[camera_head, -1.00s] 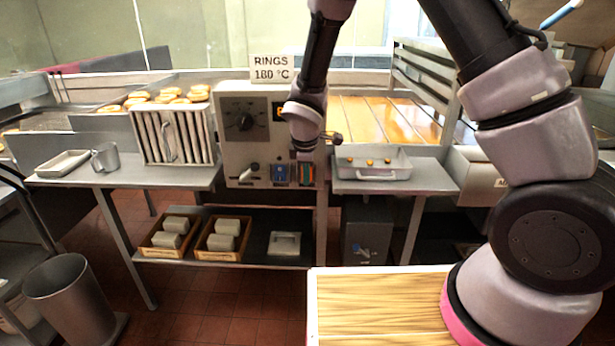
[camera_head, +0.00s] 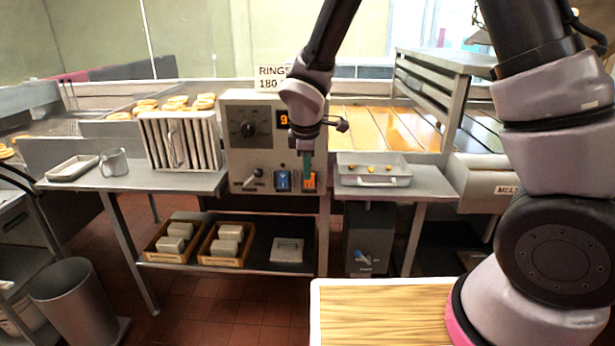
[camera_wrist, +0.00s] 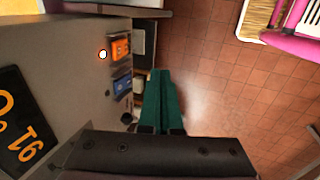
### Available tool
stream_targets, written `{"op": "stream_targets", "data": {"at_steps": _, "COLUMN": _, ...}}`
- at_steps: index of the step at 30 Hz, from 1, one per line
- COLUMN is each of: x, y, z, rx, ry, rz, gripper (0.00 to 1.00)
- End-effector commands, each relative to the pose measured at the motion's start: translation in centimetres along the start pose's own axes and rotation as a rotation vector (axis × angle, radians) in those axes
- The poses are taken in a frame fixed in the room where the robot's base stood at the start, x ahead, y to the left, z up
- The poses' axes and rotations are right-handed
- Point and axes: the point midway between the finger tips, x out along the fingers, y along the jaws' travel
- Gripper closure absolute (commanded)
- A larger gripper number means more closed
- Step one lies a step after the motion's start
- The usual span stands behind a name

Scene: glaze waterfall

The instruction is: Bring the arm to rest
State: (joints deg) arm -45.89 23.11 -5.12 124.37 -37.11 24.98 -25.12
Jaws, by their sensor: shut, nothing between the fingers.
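My gripper (camera_head: 306,172) is in front of the grey control box, close to its lower right corner, pointing down. In the wrist view its green fingers (camera_wrist: 161,100) are together with nothing between them. The control box (camera_head: 246,150) carries a dark dial (camera_head: 248,129), a lit orange display (camera_wrist: 22,130), a lever (camera_head: 254,180), a blue switch (camera_head: 283,180) and an orange switch (camera_wrist: 120,48). A small white light glows beside the orange switch. The fingers partly cover the orange switch in the head view; whether they touch it cannot be told.
A tray with small items (camera_head: 374,181) stands right of the box. A rack (camera_head: 182,141), a mug (camera_head: 113,162) and a shallow tray (camera_head: 72,168) stand left. Wooden crates (camera_head: 228,260) sit on the lower shelf. A metal bin (camera_head: 66,290) stands on the open tiled floor.

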Motion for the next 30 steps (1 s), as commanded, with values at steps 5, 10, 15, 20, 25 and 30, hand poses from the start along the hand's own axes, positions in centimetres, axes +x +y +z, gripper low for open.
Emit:
{"op": "stream_targets", "data": {"at_steps": 5, "x": -0.4, "y": -0.1, "z": 0.0, "rx": 0.000, "ry": -0.001, "rz": 0.000, "gripper": 1.00}}
{"op": "stream_targets", "data": {"at_steps": 10, "x": -0.4, "y": -0.1, "z": 0.0, "rx": 0.000, "ry": -0.001, "rz": 0.000, "gripper": 1.00}}
{"op": "stream_targets", "data": {"at_steps": 15, "x": -1.5, "y": 0.7, "z": 1.2, "rx": 0.064, "ry": 0.003, "rz": 0.005, "gripper": 1.00}}
{"op": "stream_targets", "data": {"at_steps": 20, "x": -6.4, "y": 3.2, "z": 6.0, "rx": 0.333, "ry": 0.023, "rz": 0.020, "gripper": 1.00}}
{"op": "stream_targets", "data": {"at_steps": 25, "x": -13.2, "y": 4.3, "z": 12.9, "rx": 0.727, "ry": 0.064, "rz": 0.030, "gripper": 1.00}}
{"op": "stream_targets", "data": {"at_steps": 30, "x": -19.2, "y": 3.1, "z": 18.9, "rx": 1.102, "ry": 0.127, "rz": 0.033, "gripper": 1.00}}
